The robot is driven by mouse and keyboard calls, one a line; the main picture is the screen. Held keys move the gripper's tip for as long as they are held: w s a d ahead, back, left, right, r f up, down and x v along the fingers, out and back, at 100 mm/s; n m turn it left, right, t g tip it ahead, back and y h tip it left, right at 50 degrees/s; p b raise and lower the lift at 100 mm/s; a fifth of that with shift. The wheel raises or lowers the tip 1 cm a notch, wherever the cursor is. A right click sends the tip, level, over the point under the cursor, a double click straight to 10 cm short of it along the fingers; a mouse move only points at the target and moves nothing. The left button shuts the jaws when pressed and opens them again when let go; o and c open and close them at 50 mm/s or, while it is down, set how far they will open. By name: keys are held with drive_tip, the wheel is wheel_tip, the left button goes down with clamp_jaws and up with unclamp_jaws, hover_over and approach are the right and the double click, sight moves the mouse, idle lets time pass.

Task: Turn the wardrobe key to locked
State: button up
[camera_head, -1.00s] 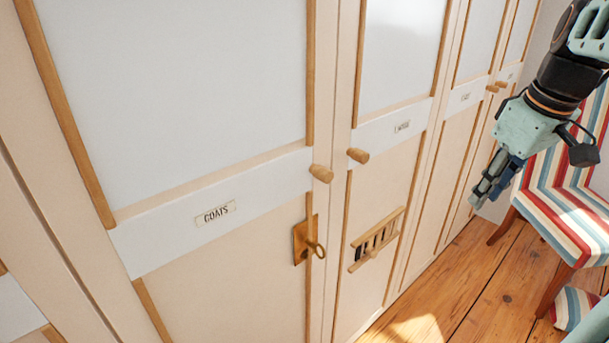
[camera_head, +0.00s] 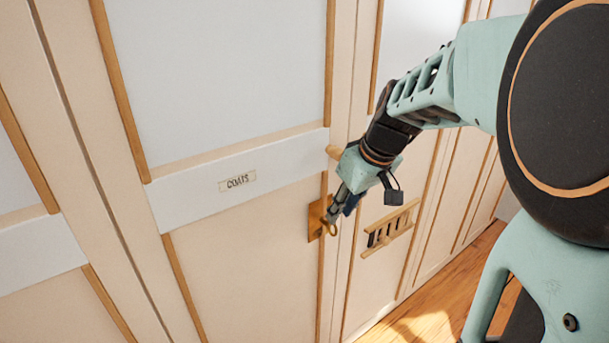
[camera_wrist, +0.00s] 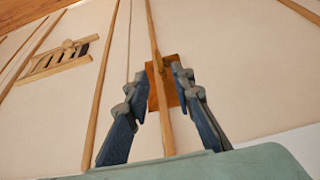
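The wardrobe door with the "COATS" label (camera_head: 237,181) has a brass lock plate (camera_head: 314,222) near its right edge. The key (camera_head: 333,229), with a round bow, sticks out of the plate. My gripper (camera_head: 338,210) is right at the key, its fingertips just above the bow in the head view. In the wrist view my gripper (camera_wrist: 161,74) has its two blue-grey fingers apart, on either side of the plate (camera_wrist: 165,90). The key is hard to make out there. I cannot tell whether a finger touches it.
A wooden knob (camera_head: 333,152) sits above the lock, partly behind my wrist. A small slatted wooden rack (camera_head: 389,229) is fixed on the neighbouring door to the right. The wooden floor (camera_head: 425,310) shows bare at lower right.

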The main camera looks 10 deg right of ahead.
sight(328, 225)
drive_tip(key=x, duration=0.6)
drive_tip(key=shift+b, duration=0.35)
drive_tip(key=shift+c, duration=0.4)
clamp_jaws()
